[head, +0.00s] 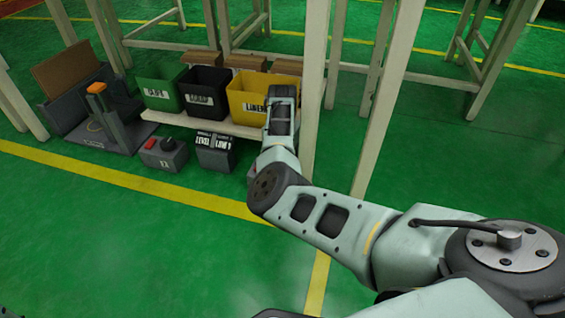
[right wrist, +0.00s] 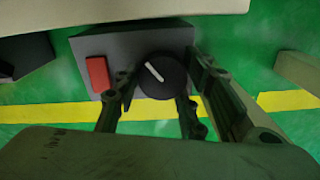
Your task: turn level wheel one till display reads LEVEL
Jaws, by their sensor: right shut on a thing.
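In the right wrist view, level wheel one (right wrist: 163,76) is a round black knob with a white pointer line that slants toward the upper left. It sits on the face of a grey box (right wrist: 125,45), beside a red block (right wrist: 97,74). My right gripper (right wrist: 160,88) has its fingers on either side of the wheel and is shut on it. In the head view my right arm hides the gripper and the wheel. A dark box with white lettered panels (head: 213,152) stands left of my arm; its lettering is too small to read surely.
Behind are green (head: 160,88), black (head: 204,92) and yellow (head: 250,98) bins on a low shelf. A pale post (head: 316,90) rises close to my right arm. The green floor in front is clear.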

